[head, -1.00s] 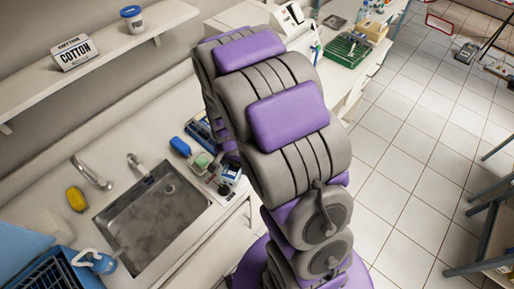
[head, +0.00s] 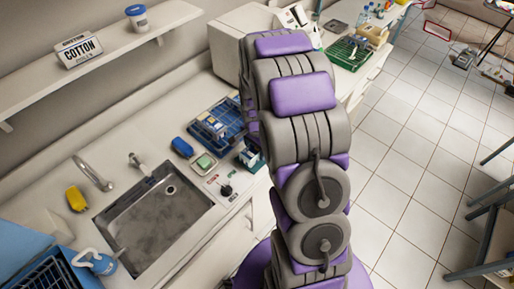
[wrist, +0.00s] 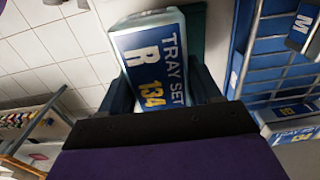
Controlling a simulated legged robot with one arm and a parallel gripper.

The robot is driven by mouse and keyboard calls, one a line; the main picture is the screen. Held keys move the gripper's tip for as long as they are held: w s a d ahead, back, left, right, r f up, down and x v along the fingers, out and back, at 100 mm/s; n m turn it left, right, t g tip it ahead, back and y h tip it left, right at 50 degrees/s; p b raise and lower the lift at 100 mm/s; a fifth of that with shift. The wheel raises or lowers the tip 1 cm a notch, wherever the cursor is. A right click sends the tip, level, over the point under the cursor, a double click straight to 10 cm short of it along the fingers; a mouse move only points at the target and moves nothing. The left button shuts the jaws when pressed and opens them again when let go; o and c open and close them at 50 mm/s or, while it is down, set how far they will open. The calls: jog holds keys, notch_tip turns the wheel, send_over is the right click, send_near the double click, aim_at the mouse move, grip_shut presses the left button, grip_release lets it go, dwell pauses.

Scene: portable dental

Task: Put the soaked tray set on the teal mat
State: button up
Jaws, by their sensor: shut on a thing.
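In the wrist view, my gripper (wrist: 162,88) is shut on a white and blue box (wrist: 148,42) labelled TRAY SET, R, 134. The box sits tilted between the dark fingers. A dark teal patch (wrist: 196,28) shows behind the box; I cannot tell whether it is the teal mat. A second tray set box (wrist: 292,132) is at the right edge, beside a blue rack (wrist: 270,48). In the head view, my arm hides my gripper and the held box, and I cannot make out the teal mat.
In the head view, the blue rack (head: 229,113) stands on the counter beside my arm. A green rack (head: 349,50) is at the back. Tiled floor (head: 420,130) is open at right.

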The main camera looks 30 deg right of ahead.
jog(key=d, duration=0.1)
jog(key=w+d, duration=0.2)
jog(key=d, duration=0.1)
jog(key=shift+w+f, duration=0.2)
jog(key=shift+f, duration=0.1)
jog(key=shift+w+f, duration=0.1)
jog(key=shift+w, duration=0.1)
jog(key=a+f, duration=0.1)
jog(key=f+b, duration=0.1)
jog(key=f, duration=0.1)
jog(key=shift+a+f, duration=0.1)
jog(key=shift+a, duration=0.3)
jog(key=shift+d, duration=0.3)
jog(key=o, duration=0.8)
jog(key=shift+d+f, duration=0.1)
jog(key=shift+d, duration=0.15)
jog(key=shift+o, duration=1.3)
jog(key=shift+d, duration=0.25)
jog(key=shift+o, duration=0.8)
jog(key=shift+a, duration=0.1)
jog(key=shift+a+r, duration=0.2)
jog(key=shift+a, duration=0.35)
